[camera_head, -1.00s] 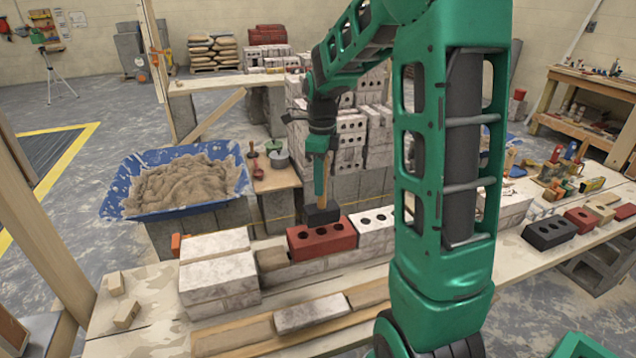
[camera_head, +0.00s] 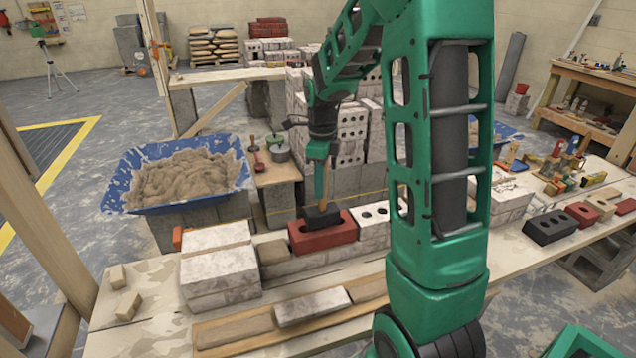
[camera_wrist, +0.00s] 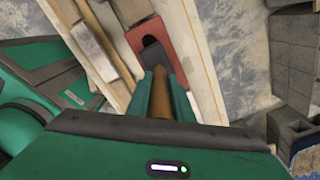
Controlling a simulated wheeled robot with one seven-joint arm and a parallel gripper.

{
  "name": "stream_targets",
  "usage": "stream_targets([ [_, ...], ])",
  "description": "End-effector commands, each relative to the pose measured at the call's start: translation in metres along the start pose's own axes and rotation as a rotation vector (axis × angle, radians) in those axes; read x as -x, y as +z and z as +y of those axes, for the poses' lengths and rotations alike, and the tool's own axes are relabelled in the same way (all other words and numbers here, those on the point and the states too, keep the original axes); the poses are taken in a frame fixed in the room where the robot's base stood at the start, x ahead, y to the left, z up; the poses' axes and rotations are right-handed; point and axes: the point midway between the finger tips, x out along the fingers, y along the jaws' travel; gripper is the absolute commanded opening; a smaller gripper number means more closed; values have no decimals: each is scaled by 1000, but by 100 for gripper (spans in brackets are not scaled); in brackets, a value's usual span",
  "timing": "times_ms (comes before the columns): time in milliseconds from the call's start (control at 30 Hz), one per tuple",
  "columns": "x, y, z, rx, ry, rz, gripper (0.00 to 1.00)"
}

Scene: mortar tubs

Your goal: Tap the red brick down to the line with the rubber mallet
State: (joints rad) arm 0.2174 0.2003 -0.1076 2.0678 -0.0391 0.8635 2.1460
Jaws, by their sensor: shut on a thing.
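My gripper (camera_head: 321,190) is shut on the wooden handle of the rubber mallet (camera_head: 322,216), whose black head points down. The head is at the top of the red brick (camera_head: 327,238) and appears to rest on it, hiding part of its holes. The red brick sits in the row of pale bricks, seemingly level. In the wrist view the handle (camera_wrist: 160,105) runs between my fingers (camera_wrist: 162,98) and the black head (camera_wrist: 153,53) overlaps the red brick (camera_wrist: 147,32). A thin yellowish line (camera_head: 372,194) runs behind the row.
A white cored brick (camera_head: 374,220) adjoins on the right, and stacked pale bricks (camera_head: 217,270) stand on the left. A blue mortar tub (camera_head: 130,192) is at the left. A dark brick (camera_head: 549,228) lies at the right. Loose pieces lie on the plank in front.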

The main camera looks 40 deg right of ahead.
Motion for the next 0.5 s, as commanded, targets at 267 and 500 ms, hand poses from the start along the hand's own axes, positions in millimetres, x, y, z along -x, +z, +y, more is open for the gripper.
stream_targets([
  [267, 35, 0, -1, 0, -2, -2, 0],
  [500, 33, 0, -1, -1, -1, -1, 0],
])
